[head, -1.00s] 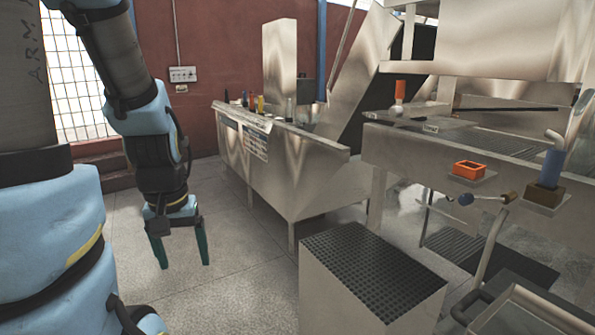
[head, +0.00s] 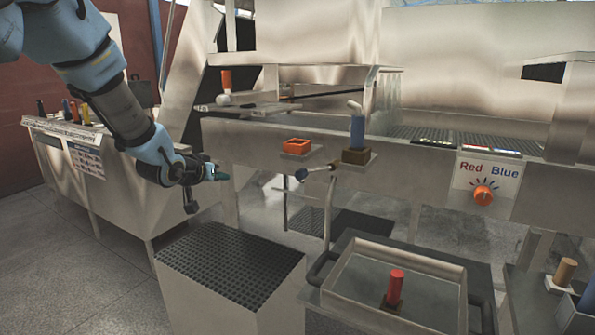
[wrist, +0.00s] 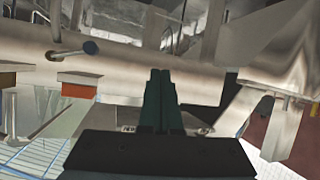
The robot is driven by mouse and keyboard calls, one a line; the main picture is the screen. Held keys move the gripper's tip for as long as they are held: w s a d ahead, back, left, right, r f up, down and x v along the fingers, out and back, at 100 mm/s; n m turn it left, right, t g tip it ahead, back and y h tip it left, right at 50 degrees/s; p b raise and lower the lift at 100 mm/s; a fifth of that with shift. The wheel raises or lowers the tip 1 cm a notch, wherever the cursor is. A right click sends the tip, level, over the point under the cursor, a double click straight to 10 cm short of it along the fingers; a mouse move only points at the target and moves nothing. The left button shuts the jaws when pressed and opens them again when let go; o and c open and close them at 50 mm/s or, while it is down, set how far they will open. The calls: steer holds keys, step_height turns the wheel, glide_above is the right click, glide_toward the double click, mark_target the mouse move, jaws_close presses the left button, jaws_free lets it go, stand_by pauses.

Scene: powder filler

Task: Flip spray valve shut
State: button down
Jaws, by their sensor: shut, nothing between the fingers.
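A lever with a dark blue ball (head: 301,174) at its left end and a brown knob (head: 333,164) at its right sits on a thin pipe below the machine's front ledge; it looks like the spray valve, but no label confirms it. In the wrist view the blue ball (wrist: 90,46) and its rod show at upper left. My gripper (head: 218,173) is left of the lever in the head view, apart from it, fingers pointing right. Its two teal fingers (wrist: 160,75) are together and empty in the wrist view.
An orange open box (head: 297,146) and an upright blue handle (head: 357,132) on a brown block stand on brackets just above the lever. A black-topped metal block (head: 230,262) stands below my gripper. A tray with a red handle (head: 395,288) is at lower right.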

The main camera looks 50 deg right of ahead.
steer(key=s+d+r+m+g+h, duration=0.1)
steer(key=s+d+m+g+h, duration=0.1)
steer(key=s+d, duration=0.6)
steer(key=d+g+h, duration=0.1)
steer(key=d, duration=0.3)
steer(key=shift+m+h, duration=0.3)
steer(key=shift+h, duration=0.1)
steer(key=shift+d+r, duration=0.1)
steer(key=shift+d, duration=0.1)
steer(key=p, duration=0.3)
glide_toward(314, 171)
steer(key=w+d, duration=0.3)
steer(key=w, duration=0.2)
steer(key=shift+d, duration=0.4)
